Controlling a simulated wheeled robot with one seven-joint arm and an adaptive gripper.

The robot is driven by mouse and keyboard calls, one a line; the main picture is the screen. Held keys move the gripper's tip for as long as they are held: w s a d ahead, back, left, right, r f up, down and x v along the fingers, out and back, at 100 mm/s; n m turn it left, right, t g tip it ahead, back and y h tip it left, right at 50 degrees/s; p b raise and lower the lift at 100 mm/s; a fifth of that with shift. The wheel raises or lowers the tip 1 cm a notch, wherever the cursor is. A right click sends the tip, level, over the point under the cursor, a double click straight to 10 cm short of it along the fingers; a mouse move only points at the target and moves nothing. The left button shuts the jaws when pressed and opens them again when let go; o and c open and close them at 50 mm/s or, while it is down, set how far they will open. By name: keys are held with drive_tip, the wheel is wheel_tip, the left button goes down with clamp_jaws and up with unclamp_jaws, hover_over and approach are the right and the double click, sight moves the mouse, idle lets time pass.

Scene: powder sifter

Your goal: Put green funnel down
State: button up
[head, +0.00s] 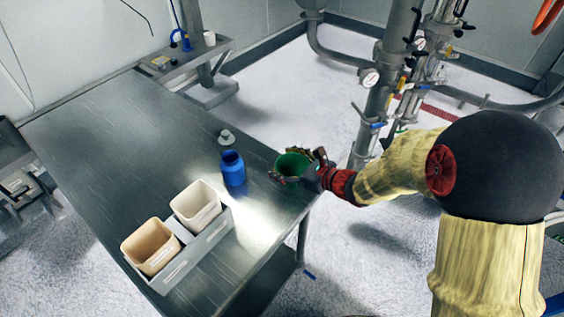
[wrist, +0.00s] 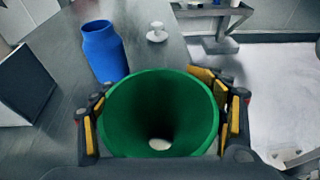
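The green funnel (head: 291,164) is at my gripper (head: 292,178), above or at the right edge of the metal table in the head view. In the wrist view the funnel (wrist: 160,110) fills the space between the yellow-padded fingers of my gripper (wrist: 162,112), its wide mouth facing the camera. The fingers close on it from both sides. A pale spot shows through its narrow outlet. I cannot tell whether the funnel touches the table.
A blue bottle (head: 232,169) stands open on the table (head: 120,130), left of the funnel. A grey lid-like piece (head: 227,138) lies behind it. Two bins, one white (head: 196,207) and one tan (head: 150,246), sit in a grey tray (head: 200,254). The table's left part is clear.

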drive_tip(key=o, duration=0.4)
